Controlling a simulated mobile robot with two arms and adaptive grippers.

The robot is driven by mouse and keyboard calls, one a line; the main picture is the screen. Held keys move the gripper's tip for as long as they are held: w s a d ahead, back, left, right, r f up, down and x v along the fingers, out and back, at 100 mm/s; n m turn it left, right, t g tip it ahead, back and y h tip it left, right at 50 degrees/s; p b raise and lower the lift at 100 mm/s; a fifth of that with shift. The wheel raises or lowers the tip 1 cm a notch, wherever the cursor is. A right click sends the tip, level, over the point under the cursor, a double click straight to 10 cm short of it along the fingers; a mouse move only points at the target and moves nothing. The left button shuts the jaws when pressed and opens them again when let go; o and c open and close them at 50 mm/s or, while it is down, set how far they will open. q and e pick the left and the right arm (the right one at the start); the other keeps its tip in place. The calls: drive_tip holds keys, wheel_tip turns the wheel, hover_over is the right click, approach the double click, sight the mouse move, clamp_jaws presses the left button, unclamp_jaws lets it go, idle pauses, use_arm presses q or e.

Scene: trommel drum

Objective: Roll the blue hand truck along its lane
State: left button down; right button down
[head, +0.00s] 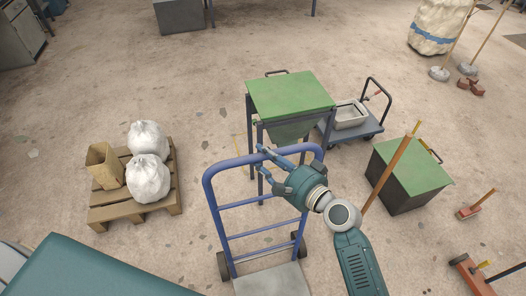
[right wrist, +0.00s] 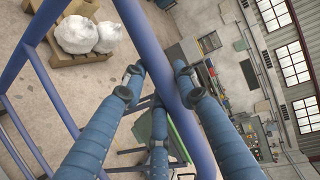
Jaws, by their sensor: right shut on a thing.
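The blue hand truck (head: 212,205) stands upright in the middle foreground of the head view, with a curved top bar, several cross rungs, dark wheels and a grey toe plate (head: 272,281) low in front. My right gripper (head: 265,160) is at the top bar, toward its right half, and is shut on it. In the right wrist view the blue fingers (right wrist: 160,95) lie on both sides of the blue bar (right wrist: 165,55). The fingers and wrist hide part of the bar. My left gripper is not in view. I cannot make out a marked lane.
A green-topped hopper (head: 290,95) stands just behind the truck. A flat cart (head: 362,131) and a green-lidded dark bin (head: 408,180) are to the right. A wooden pallet (head: 107,214) with white sacks (head: 149,178) lies left. Floor between pallet and truck is clear.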

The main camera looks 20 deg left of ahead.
drive_tip(key=shift+s+d+f, duration=0.1)
drive_tip(key=shift+s, duration=0.05)
drive_tip(key=c, duration=1.3)
unclamp_jaws()
drive_tip(key=shift+s, duration=0.1)
drive_tip(key=shift+s+d, duration=0.1)
drive_tip(key=shift+d, duration=0.1)
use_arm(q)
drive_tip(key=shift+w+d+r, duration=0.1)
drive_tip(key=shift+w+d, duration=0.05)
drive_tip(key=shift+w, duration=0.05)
use_arm(e)
drive_tip(key=v, duration=1.2)
